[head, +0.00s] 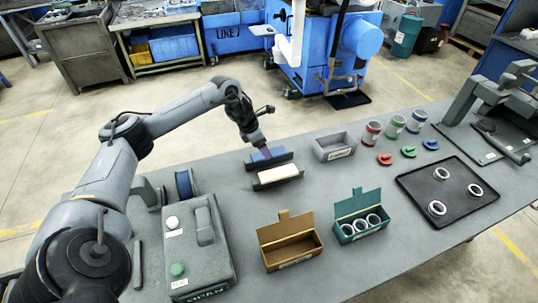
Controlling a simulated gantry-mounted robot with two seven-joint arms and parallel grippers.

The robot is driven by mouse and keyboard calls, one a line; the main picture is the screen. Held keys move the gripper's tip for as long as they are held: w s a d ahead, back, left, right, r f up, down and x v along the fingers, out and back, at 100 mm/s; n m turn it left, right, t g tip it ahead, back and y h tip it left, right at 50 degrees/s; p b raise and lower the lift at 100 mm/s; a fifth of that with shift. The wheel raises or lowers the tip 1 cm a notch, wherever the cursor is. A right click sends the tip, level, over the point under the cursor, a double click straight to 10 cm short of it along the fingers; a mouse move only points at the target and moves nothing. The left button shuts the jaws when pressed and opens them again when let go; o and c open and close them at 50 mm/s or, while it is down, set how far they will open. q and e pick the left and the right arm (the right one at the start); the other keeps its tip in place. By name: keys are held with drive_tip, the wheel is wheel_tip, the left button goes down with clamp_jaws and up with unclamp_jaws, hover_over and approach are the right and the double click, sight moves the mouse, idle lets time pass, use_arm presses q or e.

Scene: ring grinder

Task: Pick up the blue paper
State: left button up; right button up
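The blue paper (262,156) looks like a small blue stack in a dark holder on the grey table, near the table's far edge. My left gripper (264,149) points down right at the blue paper, with its fingertips at or just above it. The tips are too small and dark to tell whether they are open, shut or touching the paper. My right gripper is not in view.
A holder with white paper (278,174) lies just in front. A grey bin (335,147) stands to the right. A brown box (289,245), a teal box with rings (362,216) and a black tray (412,190) lie nearer. A control box (202,250) is at front left.

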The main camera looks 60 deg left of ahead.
use_arm(q)
drive_tip(key=shift+x, duration=1.75)
drive_tip(key=shift+c, duration=0.3)
drive_tip(key=c, duration=1)
drive_tip(key=shift+c, duration=0.3)
drive_tip(key=shift+r, duration=0.1)
